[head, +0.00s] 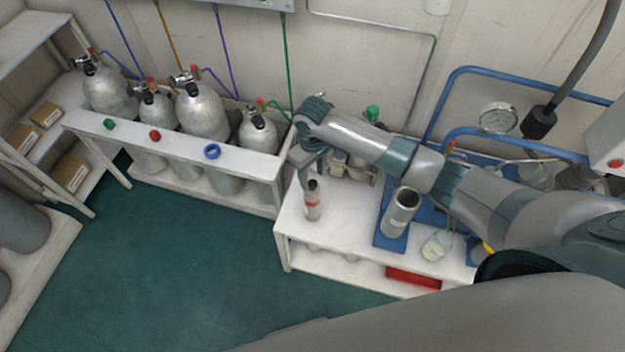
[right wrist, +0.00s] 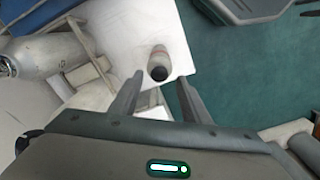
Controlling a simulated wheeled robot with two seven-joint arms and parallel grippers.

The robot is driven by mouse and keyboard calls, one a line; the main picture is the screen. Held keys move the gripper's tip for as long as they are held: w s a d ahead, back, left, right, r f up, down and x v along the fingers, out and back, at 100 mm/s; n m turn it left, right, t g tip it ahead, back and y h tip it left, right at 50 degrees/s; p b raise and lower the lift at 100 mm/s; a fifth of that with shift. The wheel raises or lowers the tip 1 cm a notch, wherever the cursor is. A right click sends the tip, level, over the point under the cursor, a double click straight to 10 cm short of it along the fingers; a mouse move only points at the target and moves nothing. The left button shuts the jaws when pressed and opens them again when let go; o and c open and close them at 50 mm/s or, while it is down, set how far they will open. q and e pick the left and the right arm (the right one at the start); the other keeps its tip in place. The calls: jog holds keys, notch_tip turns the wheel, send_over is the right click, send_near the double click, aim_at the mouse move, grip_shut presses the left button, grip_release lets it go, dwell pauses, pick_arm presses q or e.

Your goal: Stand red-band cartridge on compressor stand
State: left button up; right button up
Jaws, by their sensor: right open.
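The red-band cartridge (head: 313,204) stands upright on the left part of the white bench. It has a pale body, a red band and a black top; in the right wrist view the cartridge (right wrist: 158,66) is seen from above. My right gripper (head: 310,164) is open, above and behind the cartridge in the head view. In the right wrist view its fingertips (right wrist: 160,78) are spread to either side of the cartridge's line, apart from it. A grey open-topped tube (head: 401,207) stands on a blue base (head: 387,239); I cannot tell whether this is the compressor stand. My left gripper is not in view.
The white bench (head: 292,226) has free room around the cartridge. A glass vessel (head: 437,245) stands right of the blue base. A red tray (head: 413,277) sits on the lower shelf. A rack (head: 250,164) of several silver cylinders stands to the left.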

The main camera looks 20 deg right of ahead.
notch_tip(320, 180, up, 8)
jog(key=b, duration=0.1)
